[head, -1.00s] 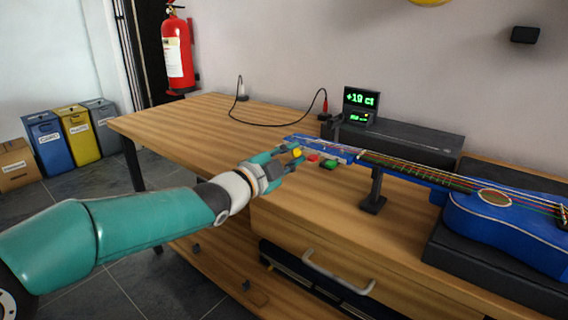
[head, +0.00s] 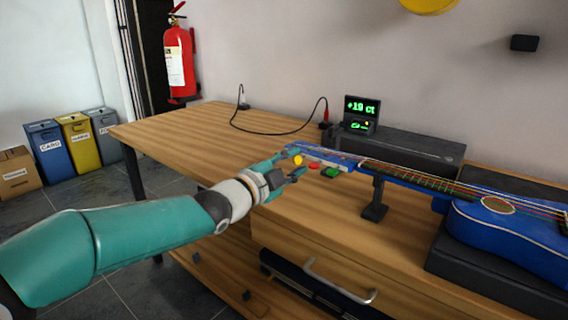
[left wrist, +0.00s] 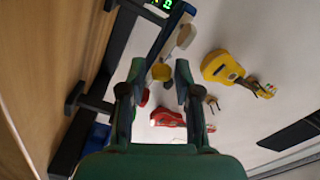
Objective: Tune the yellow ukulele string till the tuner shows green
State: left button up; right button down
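A blue ukulele (head: 520,236) lies with its neck towards the left. Tuning pegs stick out from its headstock: a yellow peg (head: 297,160), a red peg (head: 314,166) and a green peg (head: 331,171). My left gripper (head: 294,163) is at the yellow peg. In the left wrist view the yellow peg (left wrist: 161,72) sits between the tips of my left gripper (left wrist: 160,68), with gaps on both sides; the fingers are apart. The tuner (head: 361,113) behind the headstock shows green digits that look like +19 ct. My right gripper is not in view.
A black neck stand (head: 375,208) holds up the neck. A black box (head: 415,148) and a cable (head: 265,131) lie behind. The left part of the wooden bench (head: 180,130) is clear. A yellow ukulele (left wrist: 221,66) and a red one (left wrist: 170,118) show in the left wrist view.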

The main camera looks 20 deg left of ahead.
pick_arm(q)
jog(key=shift+s+a, duration=0.1)
jog(key=shift+s, duration=0.05)
jog(key=v, duration=1.1)
jog(key=shift+s, duration=0.35)
jog(key=shift+f, duration=0.1)
